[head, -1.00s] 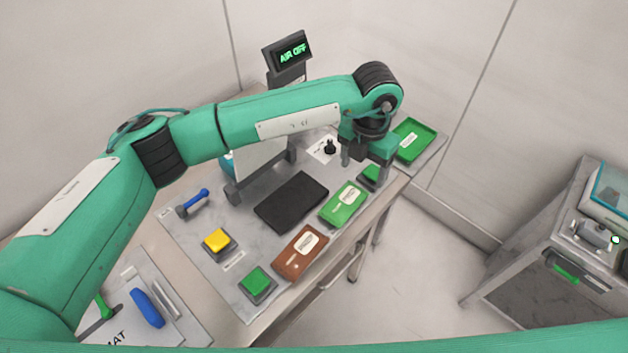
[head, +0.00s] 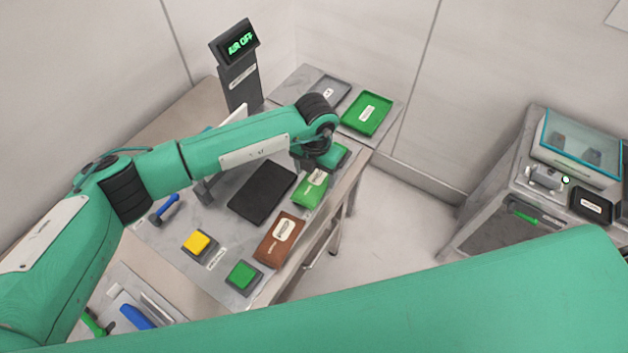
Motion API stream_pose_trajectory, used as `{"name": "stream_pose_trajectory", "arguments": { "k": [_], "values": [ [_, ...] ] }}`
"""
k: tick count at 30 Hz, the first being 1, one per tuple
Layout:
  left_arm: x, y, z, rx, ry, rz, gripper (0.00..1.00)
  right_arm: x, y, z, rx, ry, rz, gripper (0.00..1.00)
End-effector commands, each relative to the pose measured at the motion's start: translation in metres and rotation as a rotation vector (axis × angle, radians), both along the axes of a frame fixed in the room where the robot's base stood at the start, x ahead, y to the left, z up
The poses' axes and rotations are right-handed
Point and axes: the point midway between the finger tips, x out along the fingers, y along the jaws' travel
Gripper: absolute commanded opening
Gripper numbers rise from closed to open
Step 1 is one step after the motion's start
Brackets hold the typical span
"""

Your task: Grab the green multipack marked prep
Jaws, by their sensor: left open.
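A green multipack (head: 308,194) with a pale label lies on the grey worktop, near its right edge. The label is too small to read. My left gripper (head: 312,166) is open, just over or beside the far end of this multipack, and hides part of it; I cannot tell whether it touches. A brown multipack (head: 278,242) with a pale label lies nearer on the same edge. My right gripper is not in view.
A black pad (head: 262,192) lies left of the green multipack. Yellow (head: 198,242) and green (head: 243,276) buttons stand nearer. A green tray (head: 366,114) and a grey tray (head: 330,92) are at the back. A display (head: 238,42) reads AIR OFF. A cabinet (head: 500,190) stands at right.

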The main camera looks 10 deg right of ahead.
Motion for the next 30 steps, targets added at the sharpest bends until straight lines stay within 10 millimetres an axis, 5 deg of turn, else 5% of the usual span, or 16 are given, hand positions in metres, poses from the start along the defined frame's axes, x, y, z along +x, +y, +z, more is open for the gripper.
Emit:
{"name": "stream_pose_trajectory", "arguments": {
  "k": [6, 15, 21, 30],
  "values": [
    [-0.002, 0.004, -0.027, 0.001, 0.003, 0.002, 0.71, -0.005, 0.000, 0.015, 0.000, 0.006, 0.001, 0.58],
    [-0.002, 0.004, -0.033, 0.000, 0.000, 0.000, 0.71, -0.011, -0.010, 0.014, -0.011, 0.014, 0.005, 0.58],
    [-0.002, 0.004, -0.033, 0.000, 0.000, 0.000, 0.33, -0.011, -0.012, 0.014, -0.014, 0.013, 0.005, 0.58],
    [-0.002, 0.003, -0.031, -0.001, -0.001, 0.000, 0.33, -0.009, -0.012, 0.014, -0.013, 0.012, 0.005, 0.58]
  ]
}}
